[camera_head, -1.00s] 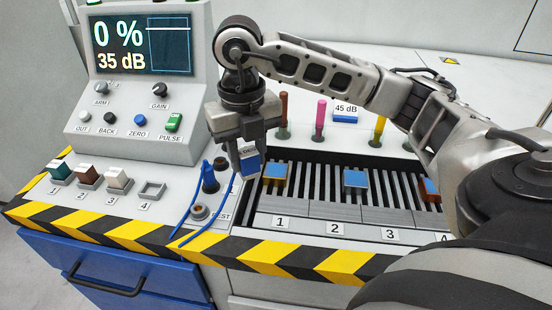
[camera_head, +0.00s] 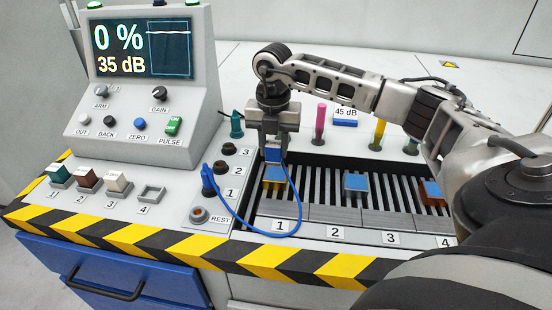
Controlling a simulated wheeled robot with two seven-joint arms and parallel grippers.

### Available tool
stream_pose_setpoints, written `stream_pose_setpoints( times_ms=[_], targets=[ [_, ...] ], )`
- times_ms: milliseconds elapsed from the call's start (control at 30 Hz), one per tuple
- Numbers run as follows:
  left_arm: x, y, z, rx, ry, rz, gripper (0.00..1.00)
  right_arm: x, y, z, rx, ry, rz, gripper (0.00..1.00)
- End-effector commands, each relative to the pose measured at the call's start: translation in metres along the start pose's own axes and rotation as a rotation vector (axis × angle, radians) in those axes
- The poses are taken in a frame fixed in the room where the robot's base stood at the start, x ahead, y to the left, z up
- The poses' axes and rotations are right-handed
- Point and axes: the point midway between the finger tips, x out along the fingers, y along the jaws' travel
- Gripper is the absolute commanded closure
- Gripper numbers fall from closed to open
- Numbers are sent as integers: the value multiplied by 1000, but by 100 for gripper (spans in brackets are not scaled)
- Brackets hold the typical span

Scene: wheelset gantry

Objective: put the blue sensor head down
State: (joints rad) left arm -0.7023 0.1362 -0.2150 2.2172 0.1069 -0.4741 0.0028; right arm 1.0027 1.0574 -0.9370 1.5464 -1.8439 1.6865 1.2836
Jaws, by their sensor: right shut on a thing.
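My right gripper (camera_head: 273,145) is shut on the blue sensor head (camera_head: 273,156), which hangs below the jaws and is mostly hidden by them. The head is at the far part of lane 1, right over or just behind the yellow block with a blue top (camera_head: 275,175). I cannot tell whether the two touch. A blue cable (camera_head: 299,205) loops from the blue plug (camera_head: 208,180) on the panel around toward the head. My left gripper is not in view.
Green, brown and white blocks sit in holders 1 to 3; holder 4 (camera_head: 152,193) is empty. Coloured posts, one pink (camera_head: 320,118), stand behind the bed.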

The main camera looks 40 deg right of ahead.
Motion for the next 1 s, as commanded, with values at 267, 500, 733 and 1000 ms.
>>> stream_pose_setpoints(
  times_ms=[267,500,733,1000],
  targets=[
    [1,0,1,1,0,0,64,20,-2,16,-1,0,0,92],
    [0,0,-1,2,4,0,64,51,-2,19,-1,0,-1,92],
    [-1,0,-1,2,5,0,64,53,-2,19,-1,-1,1,92],
    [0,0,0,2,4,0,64,56,-2,19,-1,0,0,46]
  ],
)
